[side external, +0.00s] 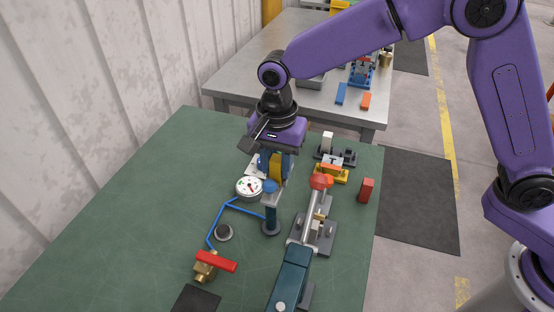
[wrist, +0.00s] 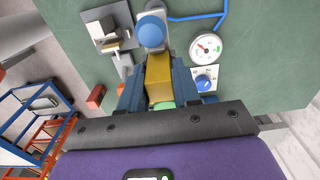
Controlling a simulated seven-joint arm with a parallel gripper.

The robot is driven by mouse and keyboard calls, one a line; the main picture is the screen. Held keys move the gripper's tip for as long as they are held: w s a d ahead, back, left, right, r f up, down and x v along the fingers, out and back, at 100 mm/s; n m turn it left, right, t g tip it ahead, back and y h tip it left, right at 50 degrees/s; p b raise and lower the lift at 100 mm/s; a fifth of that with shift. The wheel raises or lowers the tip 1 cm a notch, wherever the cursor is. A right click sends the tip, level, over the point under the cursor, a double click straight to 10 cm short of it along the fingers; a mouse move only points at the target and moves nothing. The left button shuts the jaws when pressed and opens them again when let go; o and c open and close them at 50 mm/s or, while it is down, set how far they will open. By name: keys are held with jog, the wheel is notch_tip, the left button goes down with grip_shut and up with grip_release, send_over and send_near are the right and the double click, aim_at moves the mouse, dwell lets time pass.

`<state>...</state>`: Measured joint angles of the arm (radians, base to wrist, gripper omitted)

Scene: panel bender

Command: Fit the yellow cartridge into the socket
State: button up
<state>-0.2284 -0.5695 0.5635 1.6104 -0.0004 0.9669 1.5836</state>
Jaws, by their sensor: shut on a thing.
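My gripper (side external: 274,168) points down over the green bench, with its blue fingers shut on the yellow cartridge (side external: 276,166). In the wrist view, the cartridge (wrist: 159,82) sits between the two fingers, with a bit of green showing at its near end. A blue ball knob (side external: 270,186) on a dark post stands just in front of the gripper in the side view. The socket is not clearly visible, and I cannot tell whether the cartridge touches it.
A white gauge (side external: 249,187) is left of the gripper. A red-knobbed clamp (side external: 319,182), a yellow block (side external: 332,174) and a red block (side external: 367,190) are to its right. A red-handled valve (side external: 215,262) stands in front. The bench's left side is clear.

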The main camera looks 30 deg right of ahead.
aim_at(278, 158)
jog(key=shift+f, duration=0.15)
jog(key=o, duration=1.3)
jog(key=shift+r, duration=4.5)
jog(key=s+d+f+n, duration=0.1)
jog(key=s+d+n, duration=0.6)
jog(key=s+d, duration=0.1)
jog(key=s+d+f+n, duration=0.1)
jog(key=s+d+n, duration=0.6)
jog(key=s+d, duration=0.2)
jog(key=s+d+f+n, duration=0.2)
jog(key=s+d+n, duration=0.5)
jog(key=d, duration=0.3)
jog(key=shift+s+d+n, duration=0.2)
jog(key=shift+s+n, duration=0.1)
jog(key=shift+s, duration=0.55)
